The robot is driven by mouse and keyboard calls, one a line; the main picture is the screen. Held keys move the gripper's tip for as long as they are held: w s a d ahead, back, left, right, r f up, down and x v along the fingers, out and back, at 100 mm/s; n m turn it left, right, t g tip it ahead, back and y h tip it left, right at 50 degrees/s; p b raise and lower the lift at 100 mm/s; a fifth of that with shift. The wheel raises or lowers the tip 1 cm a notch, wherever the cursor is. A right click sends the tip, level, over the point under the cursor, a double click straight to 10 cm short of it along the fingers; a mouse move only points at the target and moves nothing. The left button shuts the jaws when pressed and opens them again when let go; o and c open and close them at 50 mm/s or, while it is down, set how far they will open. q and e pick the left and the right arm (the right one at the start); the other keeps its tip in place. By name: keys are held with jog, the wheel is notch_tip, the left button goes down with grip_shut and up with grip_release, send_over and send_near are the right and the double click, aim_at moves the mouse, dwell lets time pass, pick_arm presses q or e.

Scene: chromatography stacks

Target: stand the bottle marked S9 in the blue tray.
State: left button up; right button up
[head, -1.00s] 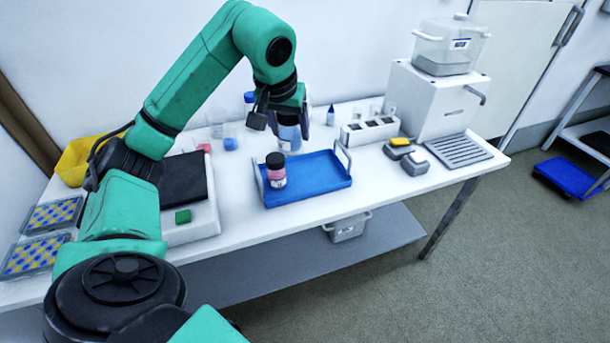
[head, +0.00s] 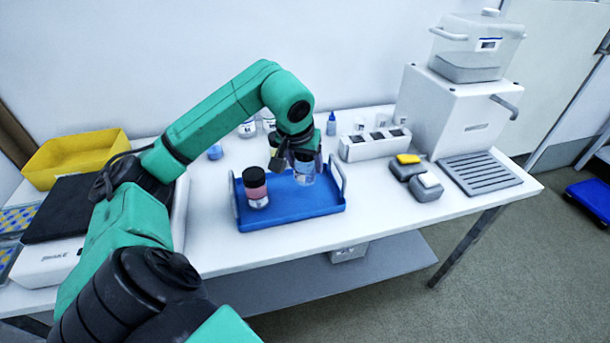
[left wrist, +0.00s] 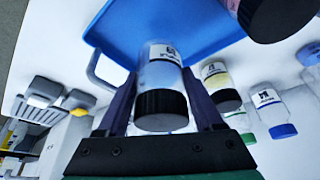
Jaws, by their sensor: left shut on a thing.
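My left gripper (head: 304,158) is shut on a clear bottle (head: 304,175) with a white label. In the left wrist view the bottle (left wrist: 162,78) shows a black cap and sits between the two fingers; its label marking is too small to read surely. The bottle is upright over the right part of the blue tray (head: 300,208). I cannot tell whether its base touches the tray floor. The tray also shows in the left wrist view (left wrist: 125,35). My right gripper is not in view.
A pink bottle with a black cap (head: 257,188) stands in the tray's left part. Behind the tray are labelled bottles (head: 247,128) and a small blue dropper bottle (head: 331,124). A white rack (head: 375,146) stands to the right. The tray's front right is free.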

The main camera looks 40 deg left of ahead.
aim_at(305, 176)
pick_arm(q)
notch_tip(305, 176, down, 4)
jog(key=shift+s+f, duration=0.1)
jog(key=shift+f, duration=0.25)
jog(key=shift+f+b, duration=0.15)
jog(key=shift+b, duration=0.2)
jog(key=o, duration=1.5)
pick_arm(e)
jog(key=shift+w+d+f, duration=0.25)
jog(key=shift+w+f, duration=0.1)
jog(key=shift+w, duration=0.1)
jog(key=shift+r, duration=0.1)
pick_arm(q)
jog(key=shift+r, duration=0.45)
jog(key=p+v, duration=0.1)
jog(key=v, duration=1)
jog(key=shift+s+d+r, duration=0.1)
jog(key=shift+s+r, duration=0.05)
jog(key=shift+r, duration=0.05)
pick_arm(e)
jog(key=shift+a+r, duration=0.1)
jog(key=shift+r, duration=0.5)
pick_arm(q)
jog(key=shift+p, duration=0.3)
